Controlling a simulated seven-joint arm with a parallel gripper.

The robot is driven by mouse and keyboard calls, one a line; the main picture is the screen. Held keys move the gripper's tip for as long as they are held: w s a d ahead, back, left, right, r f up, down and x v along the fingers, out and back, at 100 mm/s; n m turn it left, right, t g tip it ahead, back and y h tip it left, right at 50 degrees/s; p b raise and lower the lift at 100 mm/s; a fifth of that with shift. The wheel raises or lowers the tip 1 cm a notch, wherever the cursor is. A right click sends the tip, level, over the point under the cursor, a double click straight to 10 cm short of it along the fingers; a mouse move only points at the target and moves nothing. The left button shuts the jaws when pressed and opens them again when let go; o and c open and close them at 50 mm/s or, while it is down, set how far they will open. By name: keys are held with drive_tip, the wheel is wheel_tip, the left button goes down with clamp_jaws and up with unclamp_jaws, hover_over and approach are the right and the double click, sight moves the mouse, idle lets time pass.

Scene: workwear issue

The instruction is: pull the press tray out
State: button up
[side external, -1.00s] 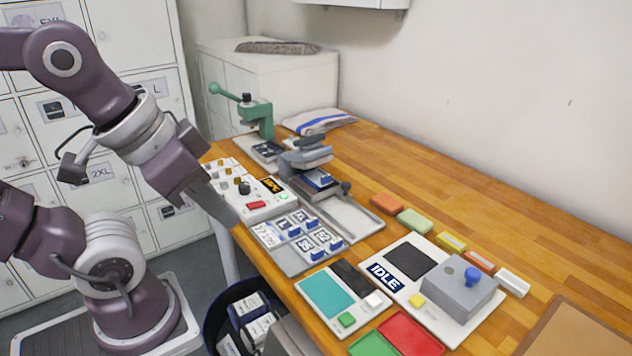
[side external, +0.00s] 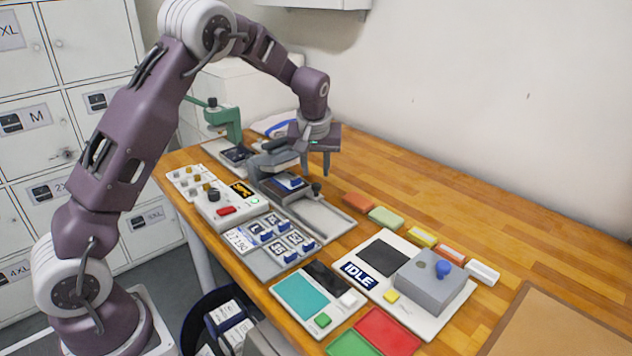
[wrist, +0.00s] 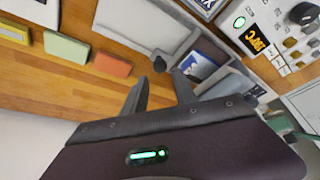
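The heat press (side external: 270,163) is grey and stands toward the back of the bench. Its tray (side external: 284,196) lies under the raised upper plate, with a blue-and-white piece (side external: 291,183) on it. A dark round knob (side external: 317,188) sits at the tray's right end. My gripper (side external: 316,172) points down just above the knob, fingers apart. In the wrist view my gripper (wrist: 160,77) is open and empty, and the knob (wrist: 159,63) shows just beyond the gap between the fingertips. I cannot tell whether either finger touches it.
A grey plate (side external: 325,222) lies clear to the right of the tray. A control box (side external: 225,208) and blue-handled stamps (side external: 290,257) are in front. Orange (side external: 358,202) and green (side external: 386,217) blocks lie to the right. A green hand press (side external: 223,120) stands behind.

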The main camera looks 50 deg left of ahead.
sight(316, 185)
drive_tip(key=x, duration=0.6)
clamp_jaws()
idle(1.2)
